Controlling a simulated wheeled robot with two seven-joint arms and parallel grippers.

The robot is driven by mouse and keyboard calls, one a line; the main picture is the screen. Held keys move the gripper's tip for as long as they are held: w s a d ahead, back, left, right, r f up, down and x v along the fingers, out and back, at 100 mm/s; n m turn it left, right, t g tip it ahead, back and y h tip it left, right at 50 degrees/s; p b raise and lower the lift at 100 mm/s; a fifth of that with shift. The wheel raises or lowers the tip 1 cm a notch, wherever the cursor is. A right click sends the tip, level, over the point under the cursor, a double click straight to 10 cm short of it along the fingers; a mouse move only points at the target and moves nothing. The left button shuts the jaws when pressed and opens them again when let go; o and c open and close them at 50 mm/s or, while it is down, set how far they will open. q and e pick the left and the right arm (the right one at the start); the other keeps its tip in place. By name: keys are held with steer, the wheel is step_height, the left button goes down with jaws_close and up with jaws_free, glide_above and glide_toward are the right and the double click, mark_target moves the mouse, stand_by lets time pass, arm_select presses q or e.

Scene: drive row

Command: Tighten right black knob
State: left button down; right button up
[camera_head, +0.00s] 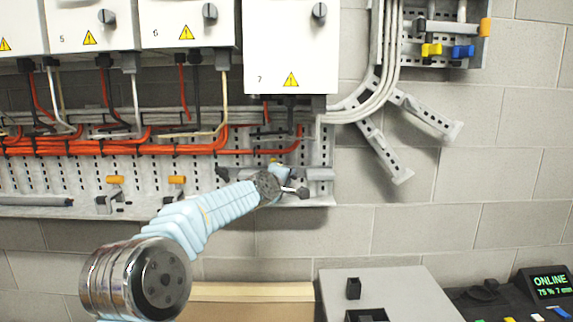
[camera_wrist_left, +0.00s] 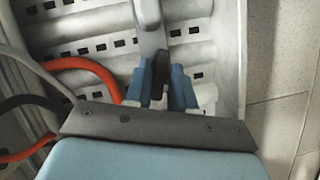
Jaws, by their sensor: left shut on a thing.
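My left gripper (camera_head: 292,184) is in front of the perforated metal tray below box 7, at its right end. A small black knob (camera_head: 304,193) shows at the fingertips, and the fingers partly cover it. In the left wrist view, the blue fingers (camera_wrist_left: 161,88) are shut on a narrow dark piece, which I take to be this knob. A grey bar (camera_wrist_left: 150,28) runs up beyond them. Another black knob (camera_head: 222,173) shows to the left, apart from the gripper. My right gripper is not in view.
Orange cables (camera_head: 100,147) run along the perforated tray (camera_head: 70,210). A grey bracket (camera_head: 385,152) juts out to the right. A grey cabinet (camera_head: 420,290) and a lit display (camera_head: 550,284) stand below right.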

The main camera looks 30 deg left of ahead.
arm_select(q)
steer(key=shift+d+r+m+g+y+p, duration=0.1)
steer(key=shift+m+g+y, duration=0.2)
steer(key=shift+m, duration=0.45)
steer(key=shift+a+f+m+g+y+p, duration=0.1)
steer(key=shift+m+g, duration=0.35)
steer(key=shift+m, duration=0.25)
steer(key=shift+d+r+m+g+y+p, duration=0.1)
steer(key=shift+m+g+y, duration=0.2)
steer(key=shift+m, duration=0.45)
steer(key=c, duration=1.1)
jaws_free()
steer(key=shift+c, duration=0.2)
